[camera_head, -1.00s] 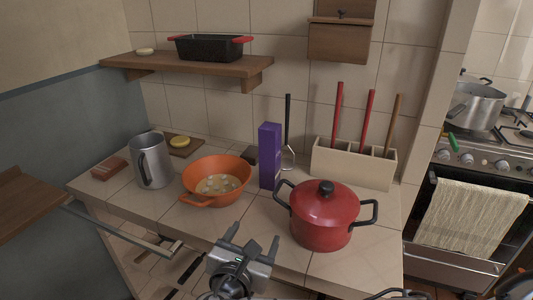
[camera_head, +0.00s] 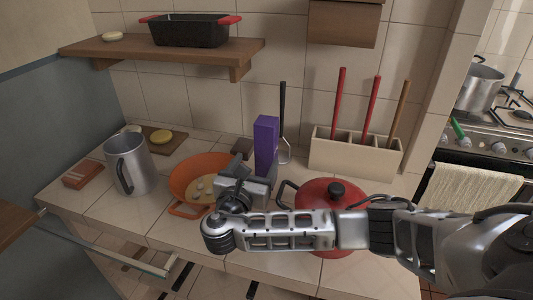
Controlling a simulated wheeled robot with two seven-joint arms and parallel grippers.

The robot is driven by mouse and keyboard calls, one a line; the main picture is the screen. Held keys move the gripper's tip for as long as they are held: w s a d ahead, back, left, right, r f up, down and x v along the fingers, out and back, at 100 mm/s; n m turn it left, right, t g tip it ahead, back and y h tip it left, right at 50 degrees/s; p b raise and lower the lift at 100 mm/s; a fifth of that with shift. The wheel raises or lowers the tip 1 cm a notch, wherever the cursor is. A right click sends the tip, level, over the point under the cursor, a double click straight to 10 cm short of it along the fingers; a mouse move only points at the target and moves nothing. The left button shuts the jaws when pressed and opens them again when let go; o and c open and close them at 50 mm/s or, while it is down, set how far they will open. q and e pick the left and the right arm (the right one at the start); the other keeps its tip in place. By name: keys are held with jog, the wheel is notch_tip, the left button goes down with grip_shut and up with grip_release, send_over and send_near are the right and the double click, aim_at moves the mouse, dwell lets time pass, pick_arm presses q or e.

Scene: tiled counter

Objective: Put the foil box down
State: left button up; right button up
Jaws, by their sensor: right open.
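The foil box looks to be the tall purple box (camera_head: 266,138), upright at the back of the tiled counter, left of a hanging utensil. Its lower part is hidden behind my right gripper. My right gripper (camera_head: 256,178) is open, in front of the box's lower part and over the right side of the orange bowl. Its fingers point away from the camera, and I cannot tell whether they touch the box or reach around it. My left gripper is not in view.
An orange bowl (camera_head: 185,182) sits left of the gripper. A red lidded pot (camera_head: 320,190) is partly behind my right arm. A metal jug (camera_head: 131,164) stands left, a utensil holder (camera_head: 345,158) at back right. An open drawer (camera_head: 120,250) juts out below.

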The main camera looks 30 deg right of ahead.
aim_at(264, 153)
jog(key=shift+p+x, duration=0.5)
jog(key=shift+x, duration=2.2)
jog(key=shift+s+d+f, duration=0.15)
jog(key=shift+s+d, duration=0.05)
jog(key=c, duration=1.2)
jog(key=shift+c, duration=0.3)
